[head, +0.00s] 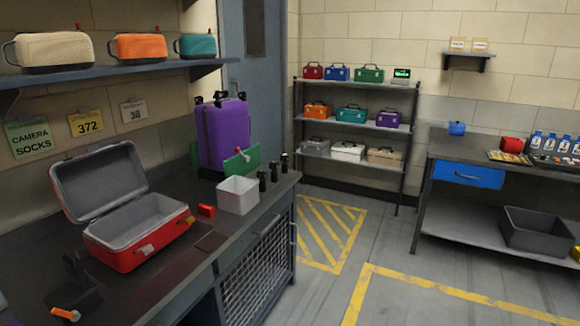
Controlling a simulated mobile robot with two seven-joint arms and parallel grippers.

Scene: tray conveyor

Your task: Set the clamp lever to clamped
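A purple case (225,130) stands upright on the left workbench between two green plates. The front green plate (241,164) carries a small pale lever with a red tip (239,150); I cannot tell whether this is the clamp lever or how it is set. At the near left corner of the bench, a dark bracket (78,288) has a short orange-banded handle (65,313) lying low toward the front; it may be the clamp lever, but its setting is unclear. Neither of my grippers is in view.
An open red case (140,257) with an empty grey inside lies on the bench. Beside it are a red block (206,210), a white open bin (238,194) and several dark knobs. A shelf of cases hangs above. The floor to the right is clear, with yellow markings.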

